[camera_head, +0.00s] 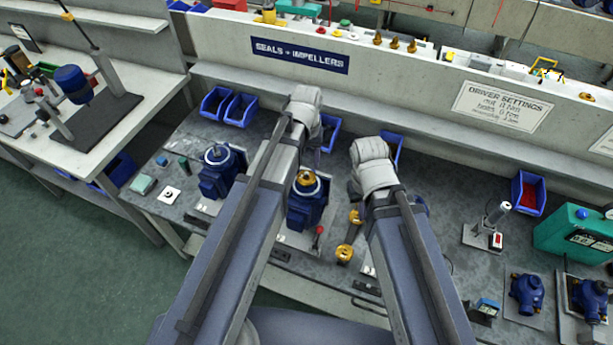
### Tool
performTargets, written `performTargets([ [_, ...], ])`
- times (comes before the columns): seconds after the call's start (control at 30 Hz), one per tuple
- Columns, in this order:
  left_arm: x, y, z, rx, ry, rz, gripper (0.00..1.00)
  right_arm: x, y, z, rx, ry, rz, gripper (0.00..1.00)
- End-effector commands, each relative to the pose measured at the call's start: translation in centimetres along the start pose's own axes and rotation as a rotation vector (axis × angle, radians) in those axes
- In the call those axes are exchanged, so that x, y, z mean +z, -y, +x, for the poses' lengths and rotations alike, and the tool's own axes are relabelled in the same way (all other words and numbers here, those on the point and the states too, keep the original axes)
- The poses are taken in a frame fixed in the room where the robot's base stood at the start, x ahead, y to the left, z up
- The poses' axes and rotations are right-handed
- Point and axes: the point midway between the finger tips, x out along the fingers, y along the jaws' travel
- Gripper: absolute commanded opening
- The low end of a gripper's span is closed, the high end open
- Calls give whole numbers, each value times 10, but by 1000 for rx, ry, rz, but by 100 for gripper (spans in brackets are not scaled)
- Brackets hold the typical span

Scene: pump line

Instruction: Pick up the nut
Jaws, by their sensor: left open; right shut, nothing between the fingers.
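I cannot make out a nut for certain; it may be too small or hidden behind my arms. My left gripper (317,158) hangs below its pale wrist, mostly hidden by the arm, near a blue bin (330,131) at the back of the bench. It is open. My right gripper (354,192) is below its pale wrist, mostly hidden, above the middle of the bench. It is shut with nothing held. A blue pump with a brass top (305,199) stands between the arms, partly covered by my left arm. Another blue pump (218,172) stands to its left.
Brass parts (345,253) lie near the bench's front edge. Blue bins (241,108) line the back, and a bin with red contents (529,193) stands at right. A green case (575,234) and more blue pumps (526,293) are at right. The grey bench (445,215) has bare room right of my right arm.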

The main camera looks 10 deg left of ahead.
Motion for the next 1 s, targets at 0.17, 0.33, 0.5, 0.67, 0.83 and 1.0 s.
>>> performTargets([
  [0.17,0,1,30,0,0,0,55,-2,3,30,1,0,-4,0],
  [0.33,0,1,38,0,0,0,55,-2,4,38,1,0,-4,0],
  [0.5,0,1,36,0,0,0,55,-2,3,36,1,0,-3,0],
  [0.67,0,0,36,0,0,0,55,-2,3,36,1,0,-3,0],
  [0.83,0,0,38,0,0,0,55,-2,4,38,1,0,-3,0],
  [1.0,0,0,41,0,0,0,55,-2,4,41,1,0,-3,0],
])
